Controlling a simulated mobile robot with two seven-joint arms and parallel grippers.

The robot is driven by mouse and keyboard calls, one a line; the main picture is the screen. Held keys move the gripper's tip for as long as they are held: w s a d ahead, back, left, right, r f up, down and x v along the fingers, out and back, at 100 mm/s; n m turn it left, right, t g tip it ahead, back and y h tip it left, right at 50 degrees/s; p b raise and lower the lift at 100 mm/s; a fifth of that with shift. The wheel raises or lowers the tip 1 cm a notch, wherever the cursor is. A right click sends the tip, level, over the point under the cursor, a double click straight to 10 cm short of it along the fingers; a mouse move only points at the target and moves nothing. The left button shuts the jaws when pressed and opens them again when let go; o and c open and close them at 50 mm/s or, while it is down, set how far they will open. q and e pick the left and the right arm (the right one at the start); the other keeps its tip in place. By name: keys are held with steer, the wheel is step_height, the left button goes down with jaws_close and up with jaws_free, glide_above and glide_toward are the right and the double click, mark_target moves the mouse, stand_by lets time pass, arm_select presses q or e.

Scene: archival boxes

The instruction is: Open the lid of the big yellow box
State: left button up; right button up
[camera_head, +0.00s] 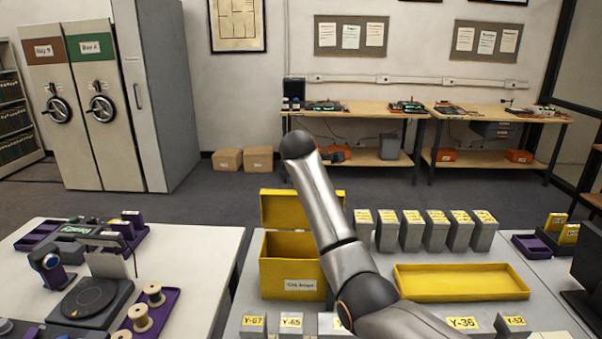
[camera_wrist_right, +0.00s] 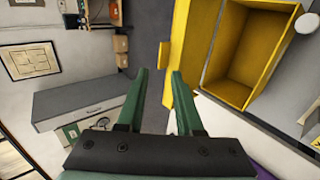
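The big yellow box (camera_head: 291,277) stands on the right-hand table with a white label on its front. Its lid (camera_head: 283,209) is raised and stands up at the box's back edge, and the inside is open to view. My right arm crosses in front of the box's right side in the head view and hides part of box and lid. In the right wrist view my right gripper (camera_wrist_right: 160,75) is open and empty, with green fingers apart. The open box (camera_wrist_right: 245,55) is right of the fingers, and a yellow panel, apparently the lid (camera_wrist_right: 187,60), is beside the right fingertip; contact is unclear.
A shallow yellow tray (camera_head: 462,282) lies right of my arm. Several grey boxes (camera_head: 437,231) stand in a row behind it, and more labelled boxes (camera_head: 463,323) line the front edge. The left table (camera_head: 195,255) holds spools and a turntable device (camera_head: 90,298).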

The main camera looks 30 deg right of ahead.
steer(key=shift+b+v, duration=0.3)
steer(key=shift+v, duration=2)
